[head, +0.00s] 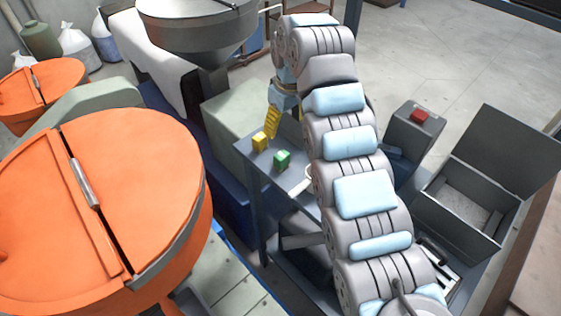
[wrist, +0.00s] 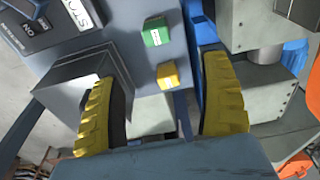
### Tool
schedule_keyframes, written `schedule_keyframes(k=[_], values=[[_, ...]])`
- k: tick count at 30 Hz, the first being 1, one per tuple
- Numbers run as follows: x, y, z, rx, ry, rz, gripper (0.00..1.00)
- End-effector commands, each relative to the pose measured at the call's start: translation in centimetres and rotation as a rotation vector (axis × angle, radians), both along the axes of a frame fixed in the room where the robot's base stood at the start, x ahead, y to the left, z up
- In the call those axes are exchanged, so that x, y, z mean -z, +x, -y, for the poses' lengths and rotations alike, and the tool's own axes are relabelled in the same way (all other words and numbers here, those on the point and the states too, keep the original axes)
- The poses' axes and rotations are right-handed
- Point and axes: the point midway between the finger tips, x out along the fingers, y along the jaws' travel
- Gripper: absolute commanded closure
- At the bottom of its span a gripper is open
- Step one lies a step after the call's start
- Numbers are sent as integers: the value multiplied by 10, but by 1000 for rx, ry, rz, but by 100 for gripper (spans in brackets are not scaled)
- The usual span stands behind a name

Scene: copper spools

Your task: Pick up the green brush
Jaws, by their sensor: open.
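The green block-like object (head: 282,160), which I take for the green brush, sits on a small grey-blue table (head: 291,180). In the wrist view the green brush (wrist: 156,32) lies beyond the fingertips, with a pale label on it. My gripper (head: 272,122) has yellow ribbed fingers and is open and empty. It is above the table's back part, behind the yellow block and apart from the green brush. In the wrist view my gripper (wrist: 160,70) spreads its fingers wide, with the yellow block seen between them.
A yellow block (head: 260,142) stands on the table close to the green brush. A white rounded item (head: 300,183) is partly hidden by my arm. A large orange drum (head: 120,200) stands at left, an open grey box (head: 470,195) at right. A metal hopper (head: 200,25) is behind.

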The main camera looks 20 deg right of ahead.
Motion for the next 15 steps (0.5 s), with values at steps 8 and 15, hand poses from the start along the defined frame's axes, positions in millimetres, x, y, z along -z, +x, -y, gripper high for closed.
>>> schedule_keyframes(k=[8, 15], values=[[22, 2, -2, -2, 3, -1, 22], [44, 5, -3, -1, 3, 0, 22]])
